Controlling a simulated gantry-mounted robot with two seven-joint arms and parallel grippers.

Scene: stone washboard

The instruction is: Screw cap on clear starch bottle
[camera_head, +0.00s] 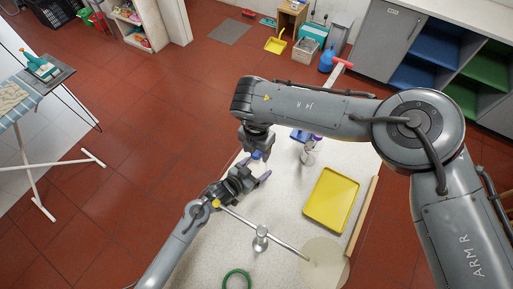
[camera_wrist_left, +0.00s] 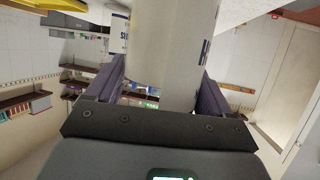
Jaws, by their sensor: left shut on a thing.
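My left gripper (camera_head: 255,169) reaches up from the lower left in the head view, its purple-tipped fingers around the bottle. In the left wrist view a pale greyish cylinder, which I take for the starch bottle (camera_wrist_left: 172,55), stands between the fingers of my left gripper (camera_wrist_left: 162,82). My right gripper (camera_head: 256,148) points down just above the left one. A small blue piece, likely the cap (camera_head: 257,155), shows at its lower end. The right fingertips are too small and covered to show their opening. I cannot tell whether cap and bottle touch.
A clear bottle with a purple top (camera_head: 308,156) stands behind, partly under my right arm. A yellow tray (camera_head: 332,199) lies right on the pale worktop (camera_head: 215,258).

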